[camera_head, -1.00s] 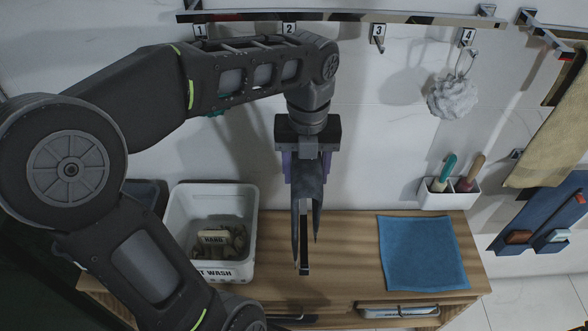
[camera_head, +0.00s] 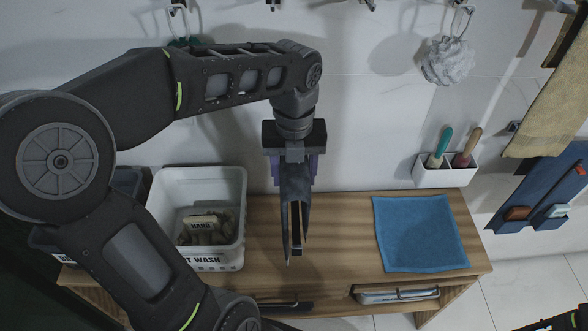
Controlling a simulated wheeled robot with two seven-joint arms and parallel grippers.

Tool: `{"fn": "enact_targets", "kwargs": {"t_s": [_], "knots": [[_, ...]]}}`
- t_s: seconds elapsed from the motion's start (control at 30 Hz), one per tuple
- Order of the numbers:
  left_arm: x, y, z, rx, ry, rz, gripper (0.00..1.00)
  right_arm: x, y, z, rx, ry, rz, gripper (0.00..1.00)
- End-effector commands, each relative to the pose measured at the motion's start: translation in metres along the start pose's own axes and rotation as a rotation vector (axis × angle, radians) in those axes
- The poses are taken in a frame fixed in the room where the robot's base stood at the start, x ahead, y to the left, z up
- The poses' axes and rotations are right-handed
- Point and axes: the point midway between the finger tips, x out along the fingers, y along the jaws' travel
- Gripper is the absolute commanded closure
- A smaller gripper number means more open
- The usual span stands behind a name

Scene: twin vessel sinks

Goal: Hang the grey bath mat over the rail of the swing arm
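My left gripper (camera_head: 293,250) points down in front of the wooden counter, between a white bin and a blue cloth. Its narrow fingers are seen nearly edge-on, so their opening is hard to judge, and no cloth shows in them. I cannot pick out a grey bath mat in this view. A tan towel (camera_head: 550,105) hangs at the right edge; whether the bar above it belongs to the swing arm cannot be told. My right gripper is out of view; only a bit of dark arm shows at the bottom right corner.
The white bin (camera_head: 158,215), lettered for washing, holds several small items. The blue cloth (camera_head: 420,235) lies flat on the counter (camera_head: 340,230). A white wall caddy (camera_head: 430,178) holds two handled tools. A pale sponge (camera_head: 447,62) hangs above. Blue wall pockets (camera_head: 530,205) are at the right.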

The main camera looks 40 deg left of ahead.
Motion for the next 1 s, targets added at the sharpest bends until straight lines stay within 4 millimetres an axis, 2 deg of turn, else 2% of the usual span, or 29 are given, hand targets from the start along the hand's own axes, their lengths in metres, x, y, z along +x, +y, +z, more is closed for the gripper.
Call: {"fn": "enact_targets", "kwargs": {"t_s": [0.03, 0.7, 1.0], "knots": [[0.007, 0.0, 0.0, 0.0, -0.001, 0.0, 1.0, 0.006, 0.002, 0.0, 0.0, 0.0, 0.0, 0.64], [0.062, 0.0, 0.0, 0.0, 0.0, 0.0, 1.0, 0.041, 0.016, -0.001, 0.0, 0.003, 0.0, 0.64], [0.075, 0.0, 0.001, 0.0, -0.001, 0.0, 1.0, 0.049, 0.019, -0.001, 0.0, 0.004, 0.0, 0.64]]}}
